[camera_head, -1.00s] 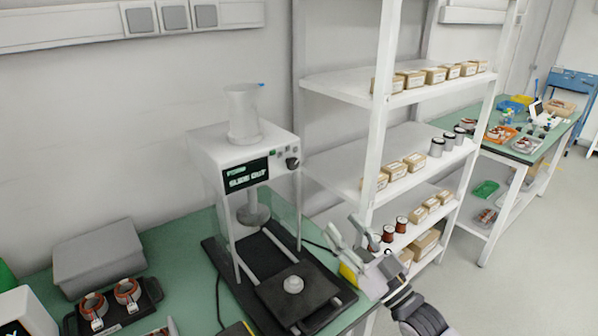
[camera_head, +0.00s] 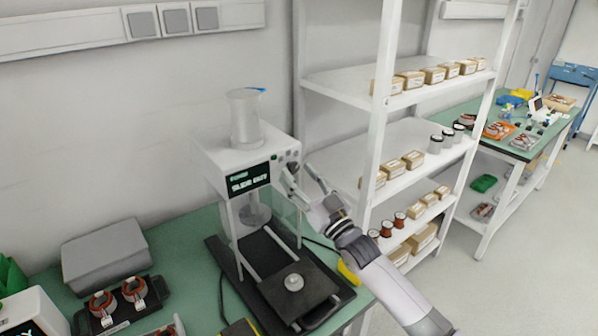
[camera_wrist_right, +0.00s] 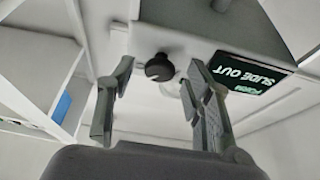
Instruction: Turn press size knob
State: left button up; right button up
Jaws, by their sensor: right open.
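The white press (camera_head: 222,158) stands on the green bench, with a dark display reading "SLIDE OUT" on its front; the display also shows in the right wrist view (camera_wrist_right: 245,78). The black round size knob (camera_wrist_right: 159,67) shows in the right wrist view on the press front. My right gripper (camera_head: 302,174) is at the right front corner of the press head. In the wrist view its two fingers (camera_wrist_right: 160,78) are open, one on each side of the knob, with visible gaps and no contact seen. In the head view the gripper largely hides the knob. My left gripper is not in view.
The press slide plate (camera_head: 318,287) is out at the front with a pale round piece (camera_head: 294,282) on it. A white shelf rack (camera_head: 376,140) with boxes and spools stands close to the right of my arm. A black tray (camera_head: 155,291) with copper-wound parts lies left.

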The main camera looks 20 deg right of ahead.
jog(key=shift+w+a+r, duration=0.1)
jog(key=shift+w+r, duration=0.05)
jog(key=shift+w, duration=0.1)
jog(key=shift+c, duration=0.4)
grip_shut()
